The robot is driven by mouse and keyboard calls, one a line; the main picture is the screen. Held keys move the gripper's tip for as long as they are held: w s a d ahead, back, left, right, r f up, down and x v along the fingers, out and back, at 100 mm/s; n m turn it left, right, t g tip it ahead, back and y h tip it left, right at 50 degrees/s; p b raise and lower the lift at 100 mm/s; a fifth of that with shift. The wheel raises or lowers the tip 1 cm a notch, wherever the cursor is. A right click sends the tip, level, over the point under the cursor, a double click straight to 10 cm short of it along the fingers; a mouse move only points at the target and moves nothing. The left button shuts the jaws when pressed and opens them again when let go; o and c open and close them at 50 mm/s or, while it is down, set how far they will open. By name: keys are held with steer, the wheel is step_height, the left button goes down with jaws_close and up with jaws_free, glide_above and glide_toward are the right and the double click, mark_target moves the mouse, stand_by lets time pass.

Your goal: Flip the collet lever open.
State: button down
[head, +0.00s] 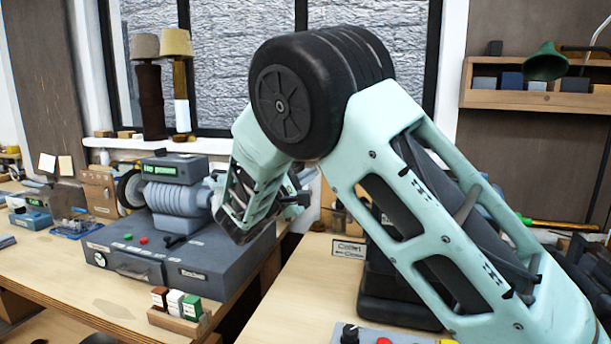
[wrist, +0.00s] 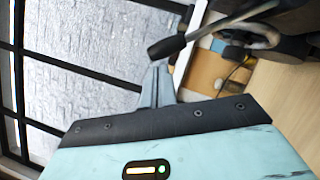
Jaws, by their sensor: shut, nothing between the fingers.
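A lever with a black grip (wrist: 166,47) and a thin metal rod runs toward the upper right in the wrist view. It looks like the collet lever, but no label on it shows there. My gripper (wrist: 157,70) is shut and empty, its grey fingertips close together just below the black grip. I cannot tell whether they touch it. In the head view my arm covers much of the middle, and the fingertips and lever cannot be made out clearly beside the dark parts near the arm's end. A sign reading "Collet" (head: 348,249) stands on the right bench.
A grey machine (head: 178,265) with a ribbed drum stands on the left bench. A small rack (head: 180,317) of coloured blocks sits at that bench's front edge. A black machine base (head: 395,308) lies partly behind my arm.

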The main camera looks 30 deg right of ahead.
steer(key=shift+r, duration=0.1)
steer(key=s+d+r+m+g+y+b, duration=0.1)
steer(key=s+d+r+m+y+b, duration=0.2)
steer(key=b, duration=0.8)
steer(key=shift+s+d+r+m+g, duration=0.4)
steer(key=shift+s+d+r+m, duration=1)
steer(key=shift+s+d+m, duration=1)
steer(key=shift+w+a+m, duration=0.1)
steer(key=shift+w+m, duration=0.05)
steer(key=shift+m, duration=0.15)
